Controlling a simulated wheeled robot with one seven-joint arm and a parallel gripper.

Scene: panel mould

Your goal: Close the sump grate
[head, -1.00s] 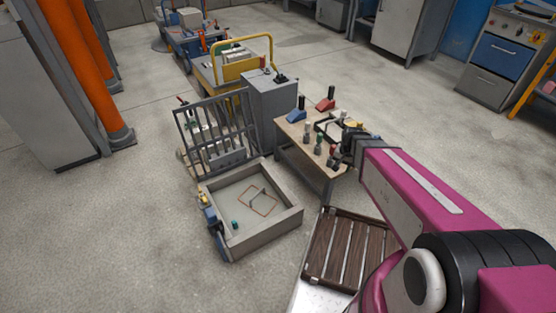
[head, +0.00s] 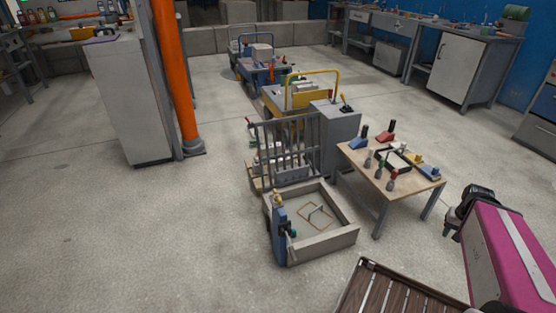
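The sump grate (head: 286,150) is a grey barred panel standing upright, raised at the back edge of the sump box. The sump box (head: 333,242) is a low, pale, open-topped square frame on the floor. A thin reddish-brown rectangular outline and a small bar lie inside it. My gripper (head: 452,226) is at the right, beyond the small table's right edge and well apart from the grate. Its fingers are small and dark here, so I cannot tell whether they are open or shut.
A blue post with small fittings (head: 280,236) stands at the box's left front corner. A small table (head: 400,187) with several tools stands right of the box. A grey cabinet (head: 338,135) and a yellow-handled cart (head: 285,100) are behind. Floor at left is clear.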

